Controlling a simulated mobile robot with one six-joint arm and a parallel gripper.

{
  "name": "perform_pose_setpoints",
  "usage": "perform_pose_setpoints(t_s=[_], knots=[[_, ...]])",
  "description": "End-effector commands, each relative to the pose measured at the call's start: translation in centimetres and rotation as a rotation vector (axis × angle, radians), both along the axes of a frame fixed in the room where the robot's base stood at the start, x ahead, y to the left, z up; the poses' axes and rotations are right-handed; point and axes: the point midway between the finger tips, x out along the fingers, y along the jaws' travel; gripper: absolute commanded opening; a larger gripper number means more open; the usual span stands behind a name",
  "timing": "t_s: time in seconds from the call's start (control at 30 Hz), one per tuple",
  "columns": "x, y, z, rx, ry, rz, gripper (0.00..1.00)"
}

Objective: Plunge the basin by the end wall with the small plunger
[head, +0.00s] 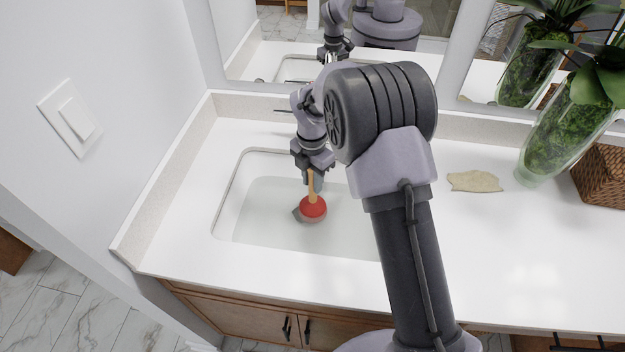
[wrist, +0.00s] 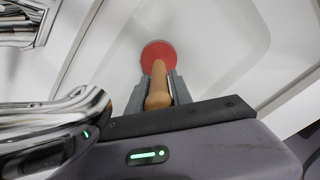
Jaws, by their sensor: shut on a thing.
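The small plunger has a red cup (head: 313,207) and a light wooden handle (head: 312,184). My gripper (head: 314,176) is shut on the handle and holds the plunger upright, cup down, inside the basin (head: 262,222). In the wrist view the handle (wrist: 158,88) sits between the two grey fingers (wrist: 157,92), with the red cup (wrist: 158,54) beyond them. A shadow lies just left of the cup; I cannot tell whether the cup touches the basin floor. My arm hides the right part of the basin.
The basin is set in a white counter (head: 175,225) beside the end wall (head: 130,60). A chrome faucet (wrist: 60,120) is close to my gripper in the wrist view. A sponge-like beige piece (head: 474,181), a glass vase (head: 565,130) and a wicker basket (head: 602,178) stand right.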

Motion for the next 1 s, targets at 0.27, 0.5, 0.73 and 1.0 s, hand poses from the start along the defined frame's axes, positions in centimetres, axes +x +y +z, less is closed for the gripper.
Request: perform_pose_setpoints(t_s=[0.27, 0.5, 0.73, 1.0], knots=[[0.0, 0.0, -0.5, 0.000, 0.000, 0.000, 0.00], [0.0, 0.0, -1.0, 0.000, 0.000, 0.000, 0.00], [0.0, 0.0, -1.5, 0.000, 0.000, 0.000, 0.00], [0.0, 0.0, -2.0, 0.000, 0.000, 0.000, 0.00]])
